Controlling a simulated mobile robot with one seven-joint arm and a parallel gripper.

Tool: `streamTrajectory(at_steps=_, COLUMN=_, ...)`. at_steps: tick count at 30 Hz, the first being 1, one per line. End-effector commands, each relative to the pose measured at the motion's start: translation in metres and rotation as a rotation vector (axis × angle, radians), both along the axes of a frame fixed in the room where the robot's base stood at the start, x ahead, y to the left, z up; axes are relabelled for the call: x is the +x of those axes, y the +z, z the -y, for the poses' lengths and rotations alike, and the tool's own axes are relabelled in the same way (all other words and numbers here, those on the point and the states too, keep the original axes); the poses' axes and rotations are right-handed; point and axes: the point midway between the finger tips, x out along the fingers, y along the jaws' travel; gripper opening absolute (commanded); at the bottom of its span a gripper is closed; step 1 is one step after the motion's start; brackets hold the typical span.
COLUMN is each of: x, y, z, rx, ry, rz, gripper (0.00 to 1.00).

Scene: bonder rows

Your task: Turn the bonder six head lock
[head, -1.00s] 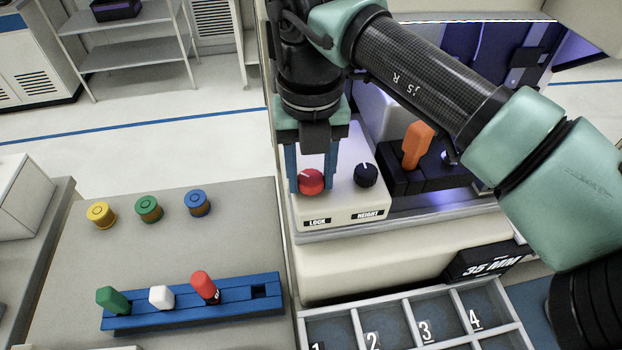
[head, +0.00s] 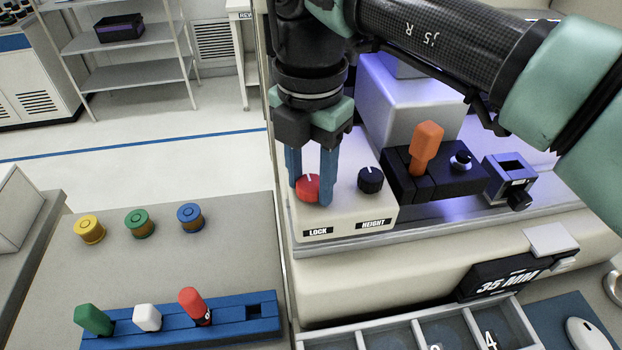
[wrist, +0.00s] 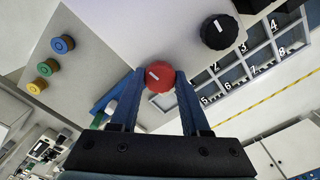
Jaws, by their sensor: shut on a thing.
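The red lock knob (head: 308,188) sits on the cream control box (head: 345,222) above the LOCK label (head: 318,232). It has a white pointer mark, which also shows on the red knob in the wrist view (wrist: 160,75). My gripper (head: 310,190) reaches down with its two blue fingers on either side of the red knob, shut on it. In the wrist view the fingers of my gripper (wrist: 155,85) flank the knob. The black height knob (head: 370,180) stands just to the right, above the HEIGHT label (head: 373,224), and is untouched.
An orange handle (head: 426,145) rises from a black block (head: 405,185) at the right. Yellow, green and blue round caps (head: 190,216) stand on the left bench. A blue rack (head: 232,322) holds green, white and red pieces. A divided tray (head: 400,337) lies in front.

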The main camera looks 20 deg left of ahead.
Motion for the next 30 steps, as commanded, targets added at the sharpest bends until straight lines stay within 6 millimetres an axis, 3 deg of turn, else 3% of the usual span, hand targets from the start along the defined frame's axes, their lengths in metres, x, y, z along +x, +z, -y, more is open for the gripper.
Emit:
streamTrajectory(at_steps=19, x=0.0016, y=0.0022, z=-0.0002, rx=0.002, ry=-0.055, rz=0.007, gripper=0.0)
streamTrajectory(at_steps=20, x=0.0016, y=0.0023, z=-0.0002, rx=0.002, ry=-0.054, rz=0.007, gripper=0.48)
streamTrajectory(at_steps=21, x=0.0016, y=0.0023, z=-0.0002, rx=0.002, ry=-0.054, rz=0.007, gripper=0.55)
streamTrajectory(at_steps=25, x=0.0011, y=0.0016, z=-0.0002, rx=0.001, ry=-0.054, rz=0.004, gripper=0.76)
streamTrajectory(at_steps=30, x=0.0006, y=0.0009, z=-0.0001, rx=0.0, ry=-0.053, rz=0.003, gripper=0.76)
